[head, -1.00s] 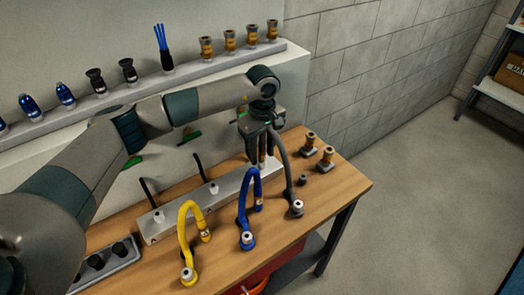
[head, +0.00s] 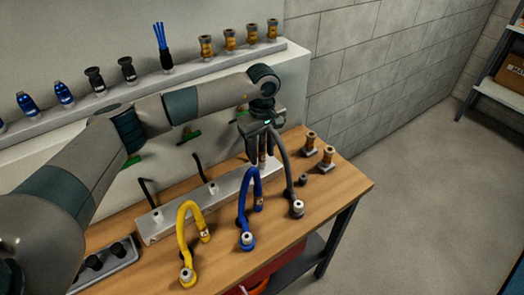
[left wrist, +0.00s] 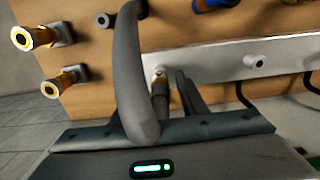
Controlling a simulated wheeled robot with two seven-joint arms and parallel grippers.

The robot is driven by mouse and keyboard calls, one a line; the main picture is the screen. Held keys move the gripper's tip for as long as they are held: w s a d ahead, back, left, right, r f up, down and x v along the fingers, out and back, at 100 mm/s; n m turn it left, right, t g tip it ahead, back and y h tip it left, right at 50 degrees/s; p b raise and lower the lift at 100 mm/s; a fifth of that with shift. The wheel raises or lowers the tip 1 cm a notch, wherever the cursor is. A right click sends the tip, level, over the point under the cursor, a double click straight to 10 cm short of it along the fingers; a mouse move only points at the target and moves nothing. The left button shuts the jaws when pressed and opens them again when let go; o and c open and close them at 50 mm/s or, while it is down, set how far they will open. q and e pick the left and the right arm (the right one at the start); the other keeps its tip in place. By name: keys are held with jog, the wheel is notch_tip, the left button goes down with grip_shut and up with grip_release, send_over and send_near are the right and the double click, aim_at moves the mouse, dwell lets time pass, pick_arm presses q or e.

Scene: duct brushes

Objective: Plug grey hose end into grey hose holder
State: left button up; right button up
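The grey hose (head: 283,160) rises from its socket near the table's right front and arches up to my left gripper (head: 262,160). In the left wrist view the hose (left wrist: 130,75) curves close past the camera. My left gripper (left wrist: 174,92) points down, its fingers closed around the hose end, whose brass collar (head: 262,154) shows between them. The metal rail (head: 222,202) lies below and behind. In the left wrist view a pale holder (left wrist: 159,72) on the rail is close to the fingers; whether the end touches it is hidden. My right gripper is out of view.
A blue hose (head: 243,205) and a yellow hose (head: 182,235) arch in front of the rail. Brass fittings (head: 326,157) stand at the table's right end. A dark tray (head: 105,262) is at the left. The shelf behind holds several brushes and fittings.

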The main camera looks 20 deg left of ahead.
aim_at(262, 142)
pick_arm(q)
grip_shut()
jog(key=shift+r, duration=0.2)
jog(key=shift+w+r, duration=0.1)
jog(key=shift+r, duration=0.2)
jog(key=shift+r+p, duration=0.85)
jog(key=shift+r, duration=1.65)
jog(key=shift+s, duration=0.2)
